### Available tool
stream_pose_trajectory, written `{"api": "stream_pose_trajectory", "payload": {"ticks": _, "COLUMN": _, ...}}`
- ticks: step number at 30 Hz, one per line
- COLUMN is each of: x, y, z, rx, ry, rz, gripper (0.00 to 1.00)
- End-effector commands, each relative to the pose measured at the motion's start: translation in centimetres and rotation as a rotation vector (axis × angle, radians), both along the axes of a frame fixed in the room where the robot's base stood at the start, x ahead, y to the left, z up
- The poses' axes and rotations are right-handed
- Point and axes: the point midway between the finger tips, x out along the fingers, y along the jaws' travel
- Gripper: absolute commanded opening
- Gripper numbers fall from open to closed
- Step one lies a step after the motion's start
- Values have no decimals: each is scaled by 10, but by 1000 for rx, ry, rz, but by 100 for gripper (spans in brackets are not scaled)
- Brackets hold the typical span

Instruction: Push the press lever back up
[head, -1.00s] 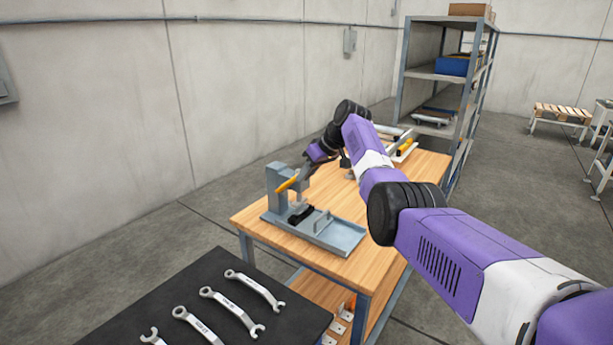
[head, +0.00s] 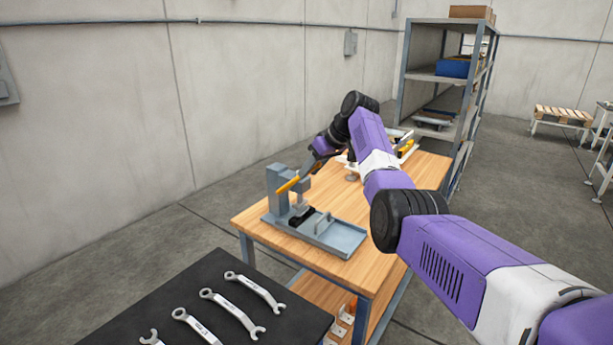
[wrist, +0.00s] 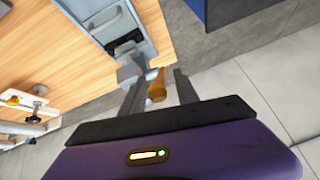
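The grey press (head: 275,205) stands at the near-left end of the wooden bench. Its orange lever (head: 288,184) slants up to the right, toward my gripper (head: 308,168). In the wrist view, the lever's orange grip (wrist: 157,88) shows nearly end-on between the two fingers of my gripper (wrist: 159,76). The fingers are spread, with a visible gap on each side of the grip. I cannot tell whether any part touches it. The press ram and the black block under it show below the lever in the head view.
The wooden bench (head: 395,225) has a press tray (head: 340,238) and fixtures farther back. A black table (head: 215,300) with several wrenches stands in front. A grey shelf rack (head: 437,75) is behind the bench. A concrete wall (head: 250,80) is at the left.

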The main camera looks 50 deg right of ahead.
Motion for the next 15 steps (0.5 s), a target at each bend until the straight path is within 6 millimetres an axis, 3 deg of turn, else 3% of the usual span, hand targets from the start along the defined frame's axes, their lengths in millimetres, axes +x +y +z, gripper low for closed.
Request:
{"api": "stream_pose_trajectory", "payload": {"ticks": 6, "x": -19, "y": -3, "z": 28, "rx": -3, "ry": -5, "rz": 0, "gripper": 37}}
{"api": "stream_pose_trajectory", "payload": {"ticks": 15, "x": -27, "y": -3, "z": 40, "rx": -1, "ry": -2, "rz": 1, "gripper": 37}}
